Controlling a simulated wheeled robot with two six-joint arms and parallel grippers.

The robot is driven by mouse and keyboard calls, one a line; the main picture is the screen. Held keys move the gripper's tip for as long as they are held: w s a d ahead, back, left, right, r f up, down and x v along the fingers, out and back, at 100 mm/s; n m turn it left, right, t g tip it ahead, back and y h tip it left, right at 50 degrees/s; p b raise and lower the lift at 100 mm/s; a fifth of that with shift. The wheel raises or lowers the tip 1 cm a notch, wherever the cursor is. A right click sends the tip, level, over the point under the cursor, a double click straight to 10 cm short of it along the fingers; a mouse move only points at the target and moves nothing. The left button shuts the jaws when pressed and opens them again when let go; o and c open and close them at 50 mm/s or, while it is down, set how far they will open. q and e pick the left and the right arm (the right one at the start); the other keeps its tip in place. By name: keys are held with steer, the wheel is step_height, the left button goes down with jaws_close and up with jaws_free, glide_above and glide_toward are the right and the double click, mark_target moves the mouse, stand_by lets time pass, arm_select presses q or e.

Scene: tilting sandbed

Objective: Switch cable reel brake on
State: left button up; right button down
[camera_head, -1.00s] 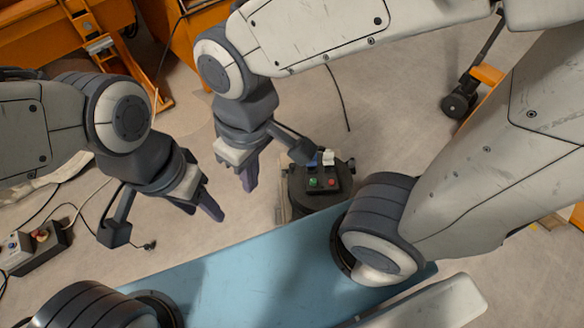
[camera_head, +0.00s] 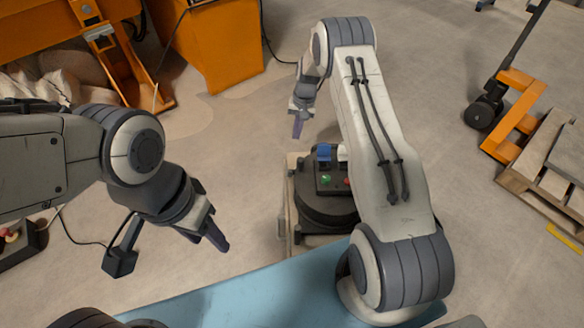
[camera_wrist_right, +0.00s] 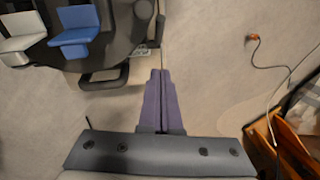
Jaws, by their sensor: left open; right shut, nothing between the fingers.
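The cable reel (camera_head: 325,205) is a dark round drum on a pale base on the floor. Its top panel carries a green button (camera_head: 326,180), a red button (camera_head: 348,181), a blue lever (camera_head: 324,152) and a white lever (camera_head: 342,153). Which one is the brake I cannot tell. My right gripper (camera_head: 298,132) is shut and empty, beyond the reel and apart from it. In the right wrist view its fingers (camera_wrist_right: 160,75) point past the reel's dark edge, with the blue lever (camera_wrist_right: 76,30) and white lever (camera_wrist_right: 20,38) at upper left. My left gripper (camera_head: 222,247) is open and empty, left of the reel.
An orange cabinet (camera_head: 210,50) and an orange machine frame stand at the back left. A wooden pallet (camera_head: 545,160) and an orange pallet truck (camera_head: 515,100) are at the right. A control box (camera_head: 15,245) is at the left edge. Concrete floor around the reel is clear.

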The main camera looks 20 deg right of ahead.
mark_target(290, 174)
steer(key=f, duration=0.4)
steer(key=s+a+f+b, duration=0.1)
steer(key=f, duration=0.3)
steer(key=a+f+b, duration=0.1)
steer(key=f, duration=0.3)
steer(key=shift+s+a, duration=0.1)
steer(key=shift+s, duration=0.25)
steer(key=shift+s+a+f, duration=0.3)
steer(key=shift+s+f, duration=0.15)
steer(key=shift+f, duration=0.05)
steer(key=shift+f, duration=0.1)
